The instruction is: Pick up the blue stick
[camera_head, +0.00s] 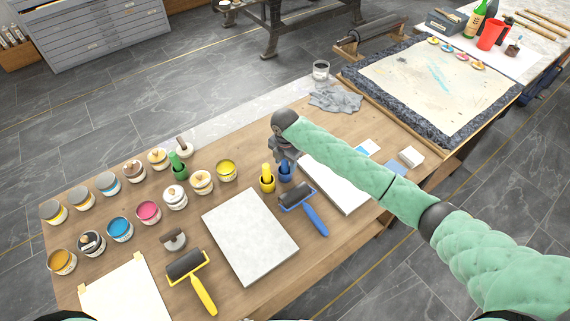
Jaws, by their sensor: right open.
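The blue stick (287,166) stands upright in a small blue cup on the wooden table, near the middle of the view. Its upper part is hidden by my right gripper. My right gripper (285,158) points down directly over the blue cup, with its fingers around or just in front of the stick's top; I cannot tell whether they touch it. It is open. My left gripper is not in view.
A yellow stick (266,172) in a yellow cup stands close on the left. A blue-handled roller (310,213) lies just in front. A green stick (177,162) and several ink jars are farther left. A white slab (250,236) lies in front. A grey cloth (335,99) lies behind.

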